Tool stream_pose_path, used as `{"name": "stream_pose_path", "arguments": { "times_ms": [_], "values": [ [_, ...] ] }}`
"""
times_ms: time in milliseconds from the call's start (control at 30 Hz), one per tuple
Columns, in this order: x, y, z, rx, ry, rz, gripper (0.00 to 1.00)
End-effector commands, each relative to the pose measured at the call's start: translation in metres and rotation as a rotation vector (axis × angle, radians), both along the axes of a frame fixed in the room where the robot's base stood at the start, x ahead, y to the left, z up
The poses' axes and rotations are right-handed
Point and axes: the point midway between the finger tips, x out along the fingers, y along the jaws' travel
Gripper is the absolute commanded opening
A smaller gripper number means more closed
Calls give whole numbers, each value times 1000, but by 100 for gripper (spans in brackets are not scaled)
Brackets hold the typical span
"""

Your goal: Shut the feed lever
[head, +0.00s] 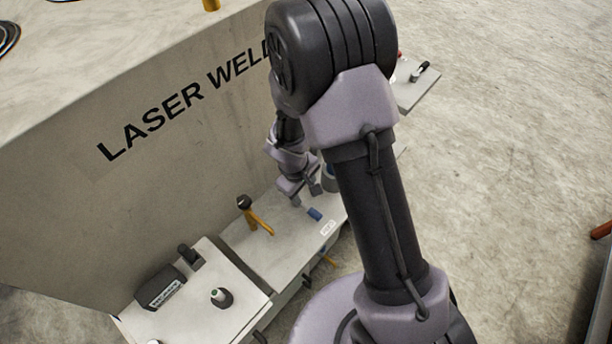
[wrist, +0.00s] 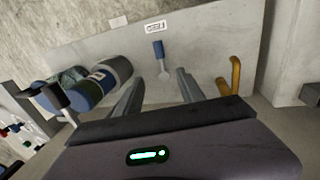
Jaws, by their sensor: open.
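The lever (head: 314,214) has a blue grip and lies on the pale bench top. It also shows in the wrist view (wrist: 159,50), where its grey shaft runs down to a small round pivot. A white label (wrist: 155,27) with dark lettering, too small to read surely, sits just beyond the grip. My gripper (head: 308,195) hangs above the bench close to the lever. In the wrist view my gripper (wrist: 161,77) is open and empty, with the lever between and beyond its two fingers. I cannot tell the exact gap between the fingers and the lever.
A yellow bent handle (wrist: 235,76) stands right of the fingers in the wrist view. A blue and grey cylinder (wrist: 100,82) lies at left. A tall wall marked LASER WELD (head: 180,100) rises behind the bench. A small side table (head: 240,312) holds a dark box (head: 160,287).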

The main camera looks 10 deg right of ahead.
Motion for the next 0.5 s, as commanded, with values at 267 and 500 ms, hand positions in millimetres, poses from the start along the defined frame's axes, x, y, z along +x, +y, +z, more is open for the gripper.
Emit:
{"name": "stream_pose_path", "arguments": {
  "times_ms": [267, 500],
  "values": [
    [6, -12, -79, 0, 6, -2, 46],
    [14, -22, -143, 0, 3, -4, 46]
  ]
}}
